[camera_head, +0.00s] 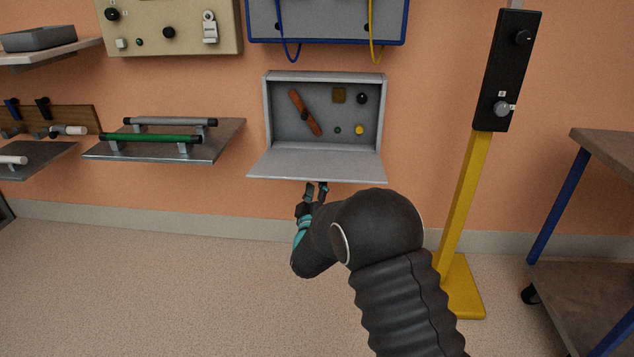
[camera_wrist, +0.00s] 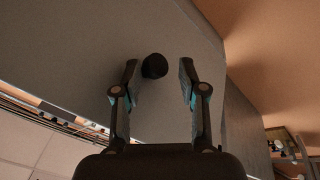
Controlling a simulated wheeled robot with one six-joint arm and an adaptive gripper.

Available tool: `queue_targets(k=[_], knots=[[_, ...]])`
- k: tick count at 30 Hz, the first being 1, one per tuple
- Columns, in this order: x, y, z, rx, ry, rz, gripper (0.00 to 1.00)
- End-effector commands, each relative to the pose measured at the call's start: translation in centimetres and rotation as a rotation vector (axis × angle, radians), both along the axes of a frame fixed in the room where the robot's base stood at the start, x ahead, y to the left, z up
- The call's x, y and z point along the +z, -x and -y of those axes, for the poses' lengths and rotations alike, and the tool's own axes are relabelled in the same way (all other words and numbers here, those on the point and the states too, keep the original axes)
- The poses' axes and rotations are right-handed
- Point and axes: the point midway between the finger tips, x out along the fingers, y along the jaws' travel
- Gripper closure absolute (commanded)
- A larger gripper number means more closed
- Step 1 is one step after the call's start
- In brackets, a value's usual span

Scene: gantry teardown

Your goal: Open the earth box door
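The grey earth box (camera_head: 268,110) is on the orange wall, and its door (camera_head: 315,163) is folded down to about level. Inside the box are a reddish-brown lever (camera_head: 304,112) and several small knobs. My gripper (camera_head: 316,188) is just below the door's front edge. In the wrist view, the door's outer face (camera_wrist: 90,50) fills much of the picture. A black knob (camera_wrist: 154,66) on that face shows between my gripper's fingertips (camera_wrist: 158,75), with a gap to each finger. My gripper is open and holds nothing.
A shelf with green and grey bars (camera_head: 165,140) is to the left. A yellow post (camera_head: 465,200) with a black control panel (camera_head: 507,70) stands at right, beside a brown-topped cart (camera_head: 605,143). A blue-edged panel (camera_head: 325,22) is above. The floor below is clear.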

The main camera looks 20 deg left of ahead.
Motion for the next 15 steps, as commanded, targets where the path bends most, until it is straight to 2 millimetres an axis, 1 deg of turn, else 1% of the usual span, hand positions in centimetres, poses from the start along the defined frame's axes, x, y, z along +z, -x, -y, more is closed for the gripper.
queue_targets(k=[6, 15], knots=[[-1.2, 0.4, 0.5, -0.005, 0.000, -0.002, 0.59], [-2.7, 1.4, 0.7, -0.004, 0.000, -0.001, 0.59]])
